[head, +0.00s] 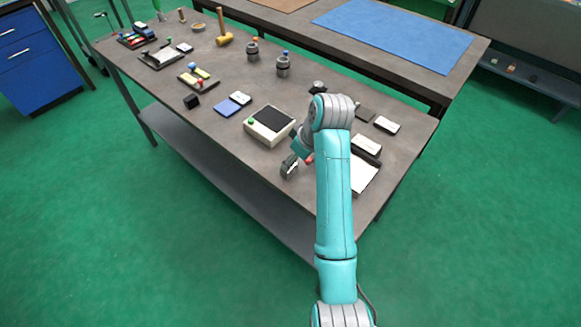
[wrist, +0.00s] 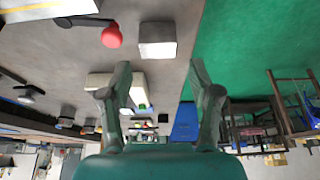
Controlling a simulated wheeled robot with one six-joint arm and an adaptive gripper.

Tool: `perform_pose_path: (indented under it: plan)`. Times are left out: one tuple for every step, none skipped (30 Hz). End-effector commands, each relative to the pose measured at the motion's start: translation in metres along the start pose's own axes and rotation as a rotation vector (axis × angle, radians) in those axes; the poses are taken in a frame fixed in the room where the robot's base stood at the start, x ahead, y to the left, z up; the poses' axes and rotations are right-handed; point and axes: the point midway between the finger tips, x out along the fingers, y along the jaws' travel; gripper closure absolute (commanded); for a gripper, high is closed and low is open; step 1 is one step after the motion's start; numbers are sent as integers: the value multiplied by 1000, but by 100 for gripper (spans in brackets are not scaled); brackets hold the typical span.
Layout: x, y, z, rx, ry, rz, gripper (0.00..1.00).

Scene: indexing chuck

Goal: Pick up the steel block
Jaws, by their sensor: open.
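The steel block (wrist: 158,35) shows in the wrist view as a small block with a grey side and a pale face, resting on the grey table near its edge. It lies ahead of my gripper (wrist: 160,68), between the lines of the two fingers and apart from them. The fingers are spread with nothing between them. In the head view my gripper (head: 290,166) is low over the table's near edge. There I cannot clearly tell the block from the dark fingers.
A red ball on a dark handle (wrist: 112,37) lies beside the block. A cream box with a dark top (head: 270,124) stands left of my gripper. A white sheet (head: 362,174) and small blocks lie to the right. Green floor (head: 220,240) lies beyond the near edge.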

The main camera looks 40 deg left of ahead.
Motion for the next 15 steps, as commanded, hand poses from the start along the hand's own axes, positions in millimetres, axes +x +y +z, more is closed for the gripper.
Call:
perform_pose_path:
  plan:
    - [7, -1, 0, 0, -2, -2, 38]
    - [10, -1, 0, 0, -1, -1, 38]
    - [13, 0, 0, 0, -1, -1, 38]
    - [14, 0, 0, 0, -1, 0, 38]
    - [16, 0, 0, 0, -1, 0, 38]
    - [17, 0, 0, 0, -1, 0, 38]
    - [19, 0, 0, 0, -1, 0, 38]
    - [21, 0, 0, 0, -1, 0, 38]
    - [25, 0, 1, 1, -1, 0, 38]
    - [29, 0, 1, 1, -2, -1, 38]
    - [34, 1, 1, 1, -2, -1, 38]
    - [39, 1, 1, 1, -2, -1, 38]
    - [44, 2, 2, 1, -2, -1, 38]
    - [48, 2, 2, 1, -3, -1, 38]
    - [53, 2, 1, 0, -1, 0, 38]
